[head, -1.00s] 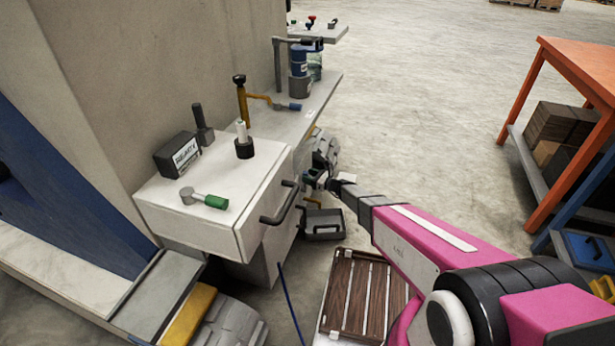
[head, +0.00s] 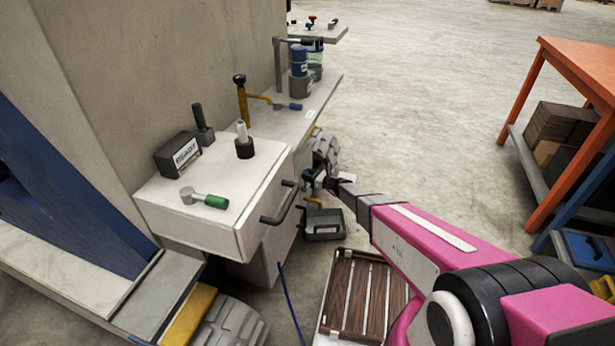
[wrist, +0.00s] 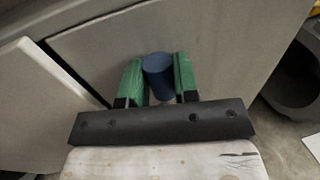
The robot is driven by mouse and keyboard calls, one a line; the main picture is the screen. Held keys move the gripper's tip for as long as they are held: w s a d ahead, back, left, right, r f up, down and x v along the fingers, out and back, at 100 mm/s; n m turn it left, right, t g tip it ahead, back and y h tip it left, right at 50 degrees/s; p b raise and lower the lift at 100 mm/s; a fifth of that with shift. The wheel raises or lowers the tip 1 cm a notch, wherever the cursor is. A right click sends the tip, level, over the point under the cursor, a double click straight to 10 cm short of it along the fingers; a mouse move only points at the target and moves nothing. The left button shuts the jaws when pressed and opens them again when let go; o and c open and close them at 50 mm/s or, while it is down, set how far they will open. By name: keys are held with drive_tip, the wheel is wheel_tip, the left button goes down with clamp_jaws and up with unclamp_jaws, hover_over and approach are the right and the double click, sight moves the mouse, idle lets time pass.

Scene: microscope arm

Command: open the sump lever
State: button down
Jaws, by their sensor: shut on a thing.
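In the wrist view, my gripper (wrist: 159,78) has its two green fingers on either side of a blue cylindrical grip (wrist: 158,68), and is shut on it. The grip appears to be the sump lever's handle, seen end-on against a grey panel. The rest of the lever is hidden behind it. In the head view, my gripper (head: 312,180) is low at the right side of the white cabinet, beyond its drawer handle. The lever cannot be made out clearly there.
A dark grey bin (head: 323,226) stands on the floor below my gripper. A black drawer handle (head: 281,203) juts from the white cabinet (head: 185,228). A slatted wooden crate (head: 352,295) lies under my arm. An orange table (head: 585,70) stands at the right, with open floor between.

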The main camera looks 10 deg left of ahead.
drive_tip(key=w+f+m+g+h, duration=0.1)
drive_tip(key=w+f+m+g, duration=0.1)
drive_tip(key=w+f+m, duration=0.4)
drive_tip(key=shift+w+d+m+g+h, duration=0.4)
drive_tip(key=shift+w+m, duration=1.05)
drive_tip(key=shift+m, duration=1.55)
drive_tip(key=shift+f, duration=0.15)
drive_tip(key=c, duration=0.9)
unclamp_jaws()
drive_tip(key=shift+o, duration=0.2)
drive_tip(key=v, duration=1)
drive_tip(key=shift+d, duration=0.35)
drive_tip(key=shift+s, duration=0.1)
